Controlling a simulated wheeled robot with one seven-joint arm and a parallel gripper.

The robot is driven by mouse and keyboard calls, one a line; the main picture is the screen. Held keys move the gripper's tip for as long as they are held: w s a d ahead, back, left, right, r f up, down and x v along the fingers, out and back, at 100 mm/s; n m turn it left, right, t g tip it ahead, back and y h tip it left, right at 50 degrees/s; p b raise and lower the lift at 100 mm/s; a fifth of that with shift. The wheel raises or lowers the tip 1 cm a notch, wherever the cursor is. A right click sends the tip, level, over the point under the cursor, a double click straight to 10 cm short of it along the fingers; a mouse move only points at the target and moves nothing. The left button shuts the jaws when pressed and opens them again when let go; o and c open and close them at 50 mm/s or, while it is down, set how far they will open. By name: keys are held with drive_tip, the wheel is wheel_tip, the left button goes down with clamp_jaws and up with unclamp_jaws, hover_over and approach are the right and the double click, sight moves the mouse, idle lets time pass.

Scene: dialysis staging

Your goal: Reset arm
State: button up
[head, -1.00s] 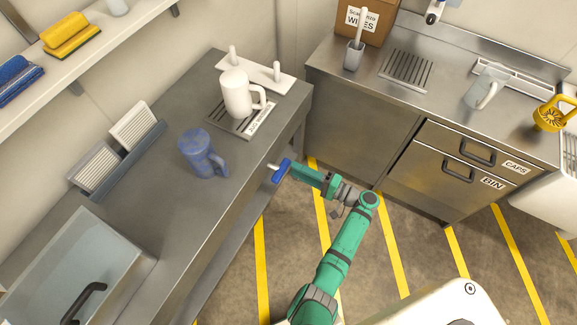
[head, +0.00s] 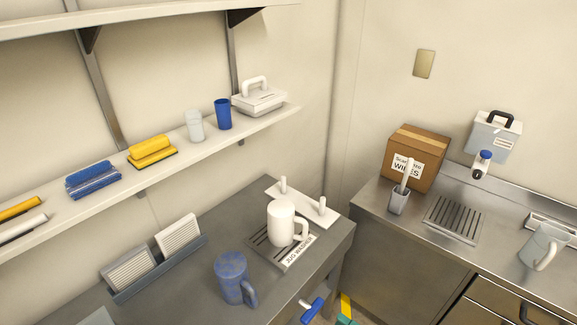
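My gripper (head: 311,311) shows only in part at the bottom edge of the head view, in front of the steel counter's (head: 325,262) front edge. Its blue and white end is visible, with a bit of green arm below. It is apart from the jugs, and I cannot make out whether its fingers are open or shut. A white jug (head: 281,222) stands upright on the slotted drain plate with a jug label. A blue mottled jug (head: 231,276) stands upright on the counter to its left. The rest of my arm is out of frame.
A wall shelf (head: 170,167) holds blue and yellow brushes, a clear cup, a blue cup (head: 223,114) and a lidded white box (head: 259,97). A rack with two grey panels (head: 178,236) stands behind the blue jug. The right counter holds a wipes carton (head: 417,155) and a grey jug (head: 543,246).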

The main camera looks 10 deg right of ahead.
drive_tip(key=s+a+f+g+h, duration=0.3)
drive_tip(key=s+a+f, duration=0.2)
drive_tip(key=a+f, duration=0.3)
drive_tip(key=s+a+f+g+h, duration=0.25)
drive_tip(key=s+a+f, duration=0.2)
drive_tip(key=f, duration=0.55)
drive_tip(key=s+a+h, duration=0.4)
drive_tip(key=s, duration=0.2)
drive_tip(key=s+a+r+n+t, duration=0.2)
drive_tip(key=s+a+r+n, duration=0.1)
drive_tip(key=r, duration=0.8)
drive_tip(key=s+a+r+n+t+h, duration=0.1)
drive_tip(key=s+r, duration=0.4)
drive_tip(key=r, duration=0.6)
drive_tip(key=s+a+r+n+t, duration=0.3)
drive_tip(key=a+r+n, duration=0.2)
drive_tip(key=r, duration=0.6)
drive_tip(key=shift+s+a+r+n+t, duration=0.25)
drive_tip(key=shift+s+a+n+t, duration=0.15)
drive_tip(key=shift+n, duration=0.2)
